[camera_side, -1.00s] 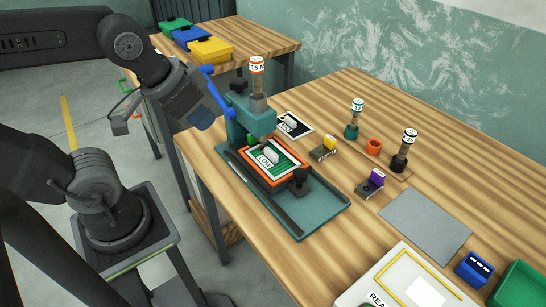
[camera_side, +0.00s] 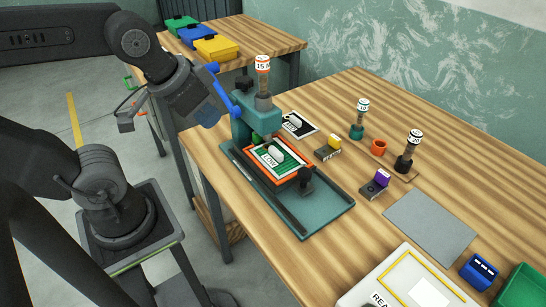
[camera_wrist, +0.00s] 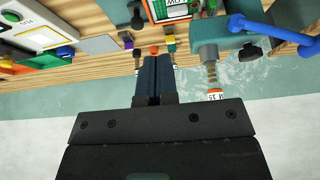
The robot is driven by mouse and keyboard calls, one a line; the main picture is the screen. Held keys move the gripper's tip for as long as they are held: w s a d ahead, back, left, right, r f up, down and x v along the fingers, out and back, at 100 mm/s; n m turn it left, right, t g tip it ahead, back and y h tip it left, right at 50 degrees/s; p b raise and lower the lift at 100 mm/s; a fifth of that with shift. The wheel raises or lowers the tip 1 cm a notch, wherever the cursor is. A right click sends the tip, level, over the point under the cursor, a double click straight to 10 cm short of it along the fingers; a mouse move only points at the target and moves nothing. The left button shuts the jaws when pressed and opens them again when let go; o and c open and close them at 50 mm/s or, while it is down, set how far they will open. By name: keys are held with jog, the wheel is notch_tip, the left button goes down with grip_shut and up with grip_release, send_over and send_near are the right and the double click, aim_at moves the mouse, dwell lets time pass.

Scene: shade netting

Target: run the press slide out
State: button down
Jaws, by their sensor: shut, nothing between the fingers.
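The teal press (camera_side: 252,112) stands on the wooden bench, with a blue lever (camera_side: 228,92) on its left side. Its slide carries an orange-framed plate (camera_side: 256,171) with a green panel and a label reading LOW, over the teal base (camera_side: 325,208). A black knob (camera_side: 306,180) is at the plate's near right corner. My gripper (camera_side: 208,117) is left of the press, close to the lever; contact cannot be told. In the wrist view my gripper (camera_wrist: 158,60) has its fingers together and empty. The press head (camera_wrist: 225,38) and lever (camera_wrist: 275,30) show at upper right there.
A grey mat (camera_side: 430,227), a white framed board and blue and green bins lie nearer. Coloured boxes stand on the rear table.

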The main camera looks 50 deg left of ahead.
aim_at(305, 172)
jog(key=c, duration=1.6)
grip_release()
jog(key=shift+w+r, duration=0.1)
jog(key=shift+w, duration=0.1)
jog(key=shift+c, duration=0.2)
jog(key=o, duration=0.8)
jog(key=w+d+m+g, duration=0.1)
jog(key=w, duration=0.2)
jog(key=w+d+m+g, duration=0.1)
jog(key=w+m, duration=0.1)
jog(key=w, duration=0.1)
jog(key=w+d+m+g, duration=0.1)
jog(key=w+m, duration=0.1)
jog(key=w, duration=0.2)
jog(key=shift+d, duration=0.2)
jog(key=shift+o, duration=0.5)
jog(key=w+d+f+m+g, duration=0.2)
jog(key=w+d+f+m, duration=0.1)
jog(key=w, duration=0.4)
jog(key=shift+d+f+m+g, duration=0.3)
jog(key=shift+f+m, duration=0.2)
jog(key=shift+f, duration=0.3)
notch_tip(305, 172, down, 14)
jog(key=shift+w, duration=0.1)
jog(key=shift+c, duration=0.3)
jog(key=shift+d, duration=0.1)
grip_shut()
